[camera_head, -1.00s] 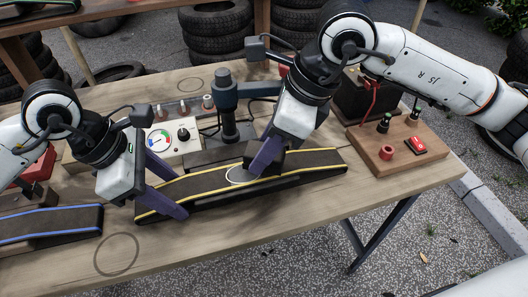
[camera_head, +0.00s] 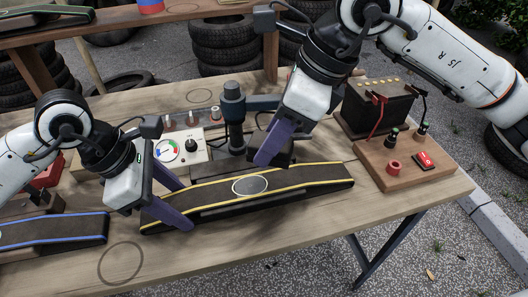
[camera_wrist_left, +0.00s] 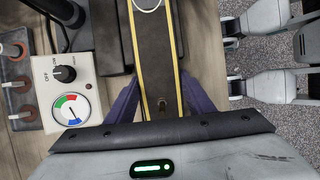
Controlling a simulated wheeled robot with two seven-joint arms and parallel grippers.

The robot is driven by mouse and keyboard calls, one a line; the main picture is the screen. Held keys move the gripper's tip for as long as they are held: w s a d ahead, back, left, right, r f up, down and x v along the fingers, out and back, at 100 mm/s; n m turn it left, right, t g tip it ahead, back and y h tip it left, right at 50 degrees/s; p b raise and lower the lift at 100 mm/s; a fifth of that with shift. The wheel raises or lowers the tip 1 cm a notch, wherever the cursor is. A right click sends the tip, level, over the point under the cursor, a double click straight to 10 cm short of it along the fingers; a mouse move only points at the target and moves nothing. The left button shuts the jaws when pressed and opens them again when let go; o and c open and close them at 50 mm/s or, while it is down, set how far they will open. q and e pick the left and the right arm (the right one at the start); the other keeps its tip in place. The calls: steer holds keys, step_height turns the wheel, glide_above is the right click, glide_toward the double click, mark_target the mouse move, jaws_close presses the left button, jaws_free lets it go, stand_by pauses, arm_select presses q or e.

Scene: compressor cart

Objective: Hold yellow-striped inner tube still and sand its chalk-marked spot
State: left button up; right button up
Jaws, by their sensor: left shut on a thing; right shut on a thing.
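The yellow-striped inner tube (camera_head: 315,180) lies on the bench as a flat dark band with yellow edges. A white chalk oval (camera_head: 250,185) rings a greyish spot near its middle; the oval's edge also shows in the left wrist view (camera_wrist_left: 148,4). My left gripper (camera_head: 180,200) is shut across the tube's left end. In the left wrist view its purple fingers (camera_wrist_left: 160,100) press both sides of the tube. My right gripper (camera_head: 275,150) is shut on a dark block (camera_head: 286,155), behind and above the chalk oval. The block is partly hidden by the fingers.
A gauge box (camera_head: 178,147) and a dark post (camera_head: 234,115) stand behind the tube. A wooden board with a red switch (camera_head: 423,160) and a black battery (camera_head: 375,108) sit at right. A blue-striped tube (camera_head: 50,230) lies at left. The front bench strip is clear.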

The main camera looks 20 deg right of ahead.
arm_select(q)
steer(key=o, duration=1.4)
steer(key=shift+c, duration=0.2)
